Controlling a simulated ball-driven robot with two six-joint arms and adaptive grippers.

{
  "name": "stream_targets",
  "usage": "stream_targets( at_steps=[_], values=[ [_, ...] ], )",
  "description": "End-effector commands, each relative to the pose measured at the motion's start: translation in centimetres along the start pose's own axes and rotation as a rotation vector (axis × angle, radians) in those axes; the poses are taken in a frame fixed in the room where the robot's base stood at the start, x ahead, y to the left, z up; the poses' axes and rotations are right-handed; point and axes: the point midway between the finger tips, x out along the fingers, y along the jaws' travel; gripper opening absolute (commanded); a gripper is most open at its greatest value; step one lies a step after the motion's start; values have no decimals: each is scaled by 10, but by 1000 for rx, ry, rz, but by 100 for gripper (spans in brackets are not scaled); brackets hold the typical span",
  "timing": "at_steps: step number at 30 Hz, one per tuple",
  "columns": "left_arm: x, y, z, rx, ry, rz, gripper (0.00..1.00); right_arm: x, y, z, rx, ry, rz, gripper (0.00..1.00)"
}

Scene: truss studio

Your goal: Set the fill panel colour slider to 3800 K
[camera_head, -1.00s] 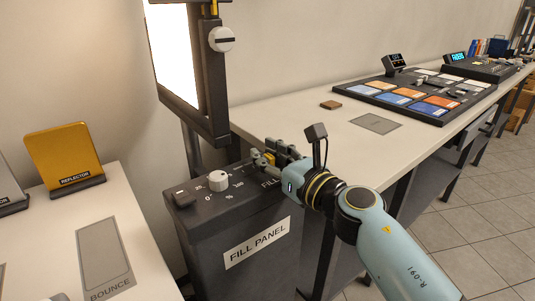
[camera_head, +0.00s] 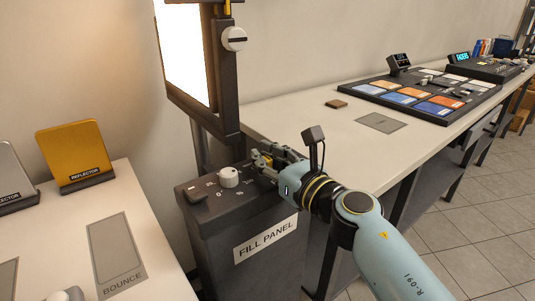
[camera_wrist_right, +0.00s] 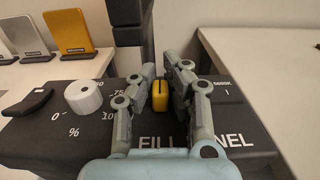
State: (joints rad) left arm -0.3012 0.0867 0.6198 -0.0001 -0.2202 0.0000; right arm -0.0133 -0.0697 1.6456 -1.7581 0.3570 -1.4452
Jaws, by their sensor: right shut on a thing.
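The fill panel is a dark box (camera_head: 243,248) with a "FILL PANEL" label on its front. On its top are a white round dial (camera_head: 229,177) and a yellow slider cap (camera_wrist_right: 159,95). My right gripper (camera_head: 262,161) reaches over the top, to the right of the dial. In the right wrist view the fingers (camera_wrist_right: 160,88) stand on either side of the yellow cap and are shut on it. A "5600K" mark shows at the right end of the scale. The fingers hide much of the scale, and I cannot read the slider's value. My left gripper is out of view.
A black rocker switch (camera_wrist_right: 27,103) is left of the dial. The lit lamp panel (camera_head: 187,50) hangs just behind the box. A long white table (camera_head: 300,118) with a control board (camera_head: 425,95) is at right. A gold reflector (camera_head: 75,155) stands at left.

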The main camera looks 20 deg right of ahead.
Motion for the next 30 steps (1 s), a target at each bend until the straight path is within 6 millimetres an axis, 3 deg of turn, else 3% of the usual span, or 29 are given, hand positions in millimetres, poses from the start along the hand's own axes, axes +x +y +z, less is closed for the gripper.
stream_targets(
  at_steps=[2, 3, 9, 20, 30],
  values=[
    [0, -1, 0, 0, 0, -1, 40, 0, 0, 0, 0, -1, -1, 0],
    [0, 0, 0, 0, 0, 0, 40, 0, -1, 0, 0, -1, -1, 14],
    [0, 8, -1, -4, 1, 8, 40, 0, 0, 0, 0, -1, -1, 38],
    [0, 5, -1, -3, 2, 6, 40, -9, -1, 0, -1, 0, -1, 38],
    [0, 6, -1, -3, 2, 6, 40, -81, -1, -1, -2, 2, -1, 38]
  ],
)
